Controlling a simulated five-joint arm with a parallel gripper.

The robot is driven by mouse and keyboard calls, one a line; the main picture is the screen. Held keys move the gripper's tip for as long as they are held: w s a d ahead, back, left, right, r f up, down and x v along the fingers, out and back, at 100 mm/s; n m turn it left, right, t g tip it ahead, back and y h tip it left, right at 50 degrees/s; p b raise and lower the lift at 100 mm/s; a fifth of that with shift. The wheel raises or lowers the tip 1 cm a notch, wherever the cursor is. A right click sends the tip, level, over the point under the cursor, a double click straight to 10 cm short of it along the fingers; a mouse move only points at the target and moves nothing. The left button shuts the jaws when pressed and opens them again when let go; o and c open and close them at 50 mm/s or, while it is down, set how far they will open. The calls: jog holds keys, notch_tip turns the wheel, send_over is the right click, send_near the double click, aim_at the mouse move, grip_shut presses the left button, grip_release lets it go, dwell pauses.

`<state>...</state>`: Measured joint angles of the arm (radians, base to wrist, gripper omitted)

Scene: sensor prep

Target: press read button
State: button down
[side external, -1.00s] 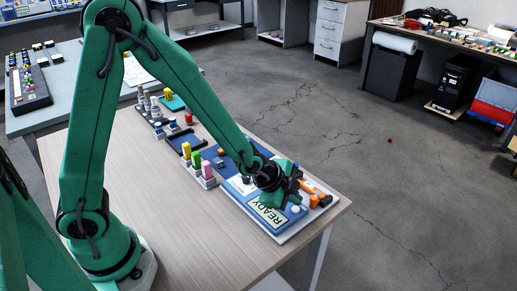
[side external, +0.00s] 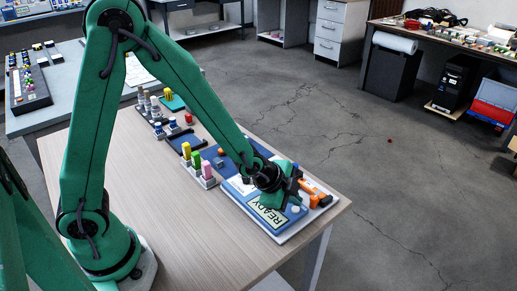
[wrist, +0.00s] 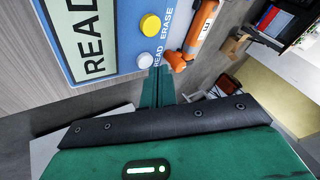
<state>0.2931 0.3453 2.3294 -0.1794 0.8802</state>
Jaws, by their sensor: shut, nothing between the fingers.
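The blue device (side external: 232,190) lies on the wooden table, with a pale display (side external: 268,215) reading "READY". The wrist view shows the display (wrist: 82,35) at upper left, cut off by the frame. A white button (wrist: 145,60) sits beside the printed word "READ". A yellow button (wrist: 150,24) sits beside the word "ERASE". My gripper (wrist: 157,70) is shut and empty, its green fingertips just beside the white button in the wrist view; I cannot tell whether they touch the device. In the side view my gripper (side external: 290,195) is over the device's right part.
Bare table (side external: 175,220) lies nearer my base.

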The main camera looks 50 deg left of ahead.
aim_at(293, 209)
jog(key=shift+f, duration=0.65)
dwell(0.9)
jog(key=shift+r, duration=0.2)
dwell(0.3)
jog(key=shift+r, duration=0.55)
jog(key=shift+r, duration=0.2)
jog(key=shift+r, duration=2.35)
jog(key=shift+s+r, duration=0.1)
